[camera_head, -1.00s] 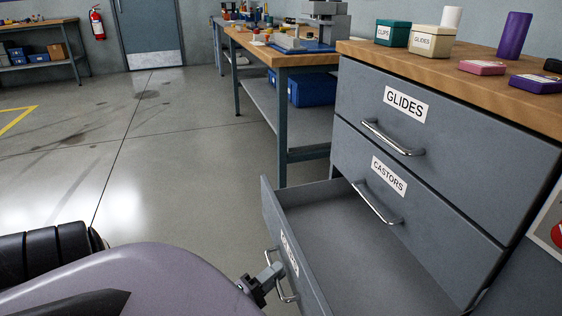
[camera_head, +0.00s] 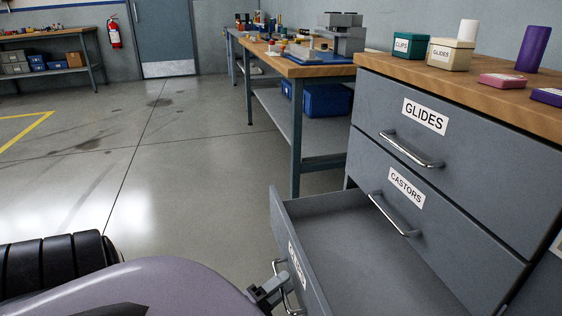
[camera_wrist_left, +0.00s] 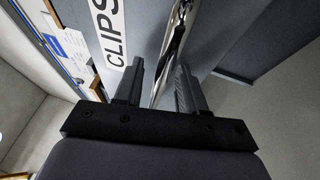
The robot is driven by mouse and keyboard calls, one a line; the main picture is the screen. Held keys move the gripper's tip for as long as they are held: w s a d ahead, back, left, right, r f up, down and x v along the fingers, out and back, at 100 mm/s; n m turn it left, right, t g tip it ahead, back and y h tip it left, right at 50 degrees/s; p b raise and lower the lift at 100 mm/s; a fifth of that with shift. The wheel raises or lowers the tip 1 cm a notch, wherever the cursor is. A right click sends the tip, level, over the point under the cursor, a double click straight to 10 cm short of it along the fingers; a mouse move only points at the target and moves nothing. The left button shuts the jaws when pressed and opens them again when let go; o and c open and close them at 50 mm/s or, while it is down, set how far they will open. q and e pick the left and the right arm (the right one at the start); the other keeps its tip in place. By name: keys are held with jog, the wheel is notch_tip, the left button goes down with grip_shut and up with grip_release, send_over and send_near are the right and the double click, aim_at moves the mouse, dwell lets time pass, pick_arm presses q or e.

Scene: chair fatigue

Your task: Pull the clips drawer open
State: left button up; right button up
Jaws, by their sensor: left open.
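The clips drawer (camera_head: 350,241) is the bottom one of the grey cabinet. It stands well out of the cabinet, and its inside looks empty where it shows. Its CLIPS label (camera_wrist_left: 113,40) reads clearly in the left wrist view. My left gripper (camera_head: 276,284) is at the drawer front with its jaws open. In the left wrist view, the drawer's metal handle (camera_wrist_left: 174,42) runs between the two fingers (camera_wrist_left: 158,80), with a gap visible beside it. In the head view the handle (camera_head: 286,292) is partly hidden by the gripper. My right gripper is out of view.
The GLIDES drawer (camera_head: 465,150) and CASTORS drawer (camera_head: 440,215) above are shut, each with a protruding handle. Small boxes, including a teal CLIPS box (camera_head: 409,46), stand on the wooden top. A workbench (camera_head: 290,68) stands behind. The floor (camera_head: 190,180) to the left is clear.

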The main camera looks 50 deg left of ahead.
pick_arm(q)
jog(key=s+f, duration=0.1)
jog(key=s, duration=0.6)
jog(key=shift+f+p, duration=0.15)
jog(key=shift+p, duration=0.3)
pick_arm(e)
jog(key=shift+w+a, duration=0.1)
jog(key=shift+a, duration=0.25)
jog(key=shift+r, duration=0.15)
pick_arm(q)
jog(key=shift+s, duration=0.1)
